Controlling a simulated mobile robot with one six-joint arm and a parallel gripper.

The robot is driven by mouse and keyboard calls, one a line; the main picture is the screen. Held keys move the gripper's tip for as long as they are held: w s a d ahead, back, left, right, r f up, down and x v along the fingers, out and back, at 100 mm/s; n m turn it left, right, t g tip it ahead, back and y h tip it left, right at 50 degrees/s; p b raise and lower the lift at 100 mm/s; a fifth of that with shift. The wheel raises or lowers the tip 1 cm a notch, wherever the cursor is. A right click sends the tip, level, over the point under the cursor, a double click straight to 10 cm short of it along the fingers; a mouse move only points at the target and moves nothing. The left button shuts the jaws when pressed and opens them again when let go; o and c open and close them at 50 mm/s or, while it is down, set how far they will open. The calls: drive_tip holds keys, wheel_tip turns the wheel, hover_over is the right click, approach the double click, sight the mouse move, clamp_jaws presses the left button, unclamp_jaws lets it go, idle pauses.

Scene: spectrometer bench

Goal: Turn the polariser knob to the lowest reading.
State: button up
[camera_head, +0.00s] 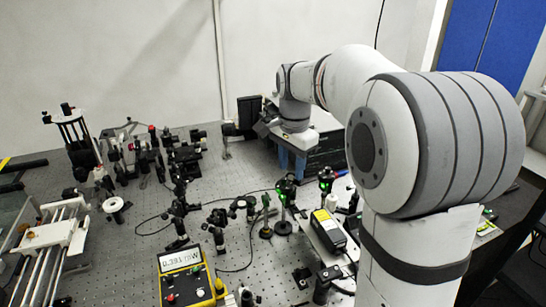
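My gripper (291,168) points down at the back of the bench, in front of a dark box. Its two blue fingers show a gap between them, and I see nothing held there. Two dark post-mounted optics with green glows, one on the left (287,190) and one on the right (326,184), stand in front of and below the gripper. I cannot tell which part is the polariser knob.
The perforated optical bench (120,262) carries many mounts. A cluster of optics (150,155) stands at the back left, and a rail stage (55,235) at the left edge. A yellow-topped box (328,228) stands right of centre. Cables cross the bench. My arm covers the right side.

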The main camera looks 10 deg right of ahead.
sight(285, 178)
drive_tip(key=w+m, duration=0.1)
drive_tip(key=w, duration=0.2)
drive_tip(key=w+m+p, duration=0.1)
drive_tip(key=w+m, duration=0.1)
drive_tip(key=w, duration=0.1)
drive_tip(key=shift+w+r+g, duration=0.1)
drive_tip(key=shift+g, duration=0.2)
drive_tip(key=shift+w+f+m, duration=0.1)
drive_tip(key=shift+f+m, duration=0.15)
drive_tip(key=shift+m, duration=0.05)
drive_tip(key=shift+f+p, duration=0.4)
drive_tip(key=shift+f, duration=3.2)
clamp_jaws()
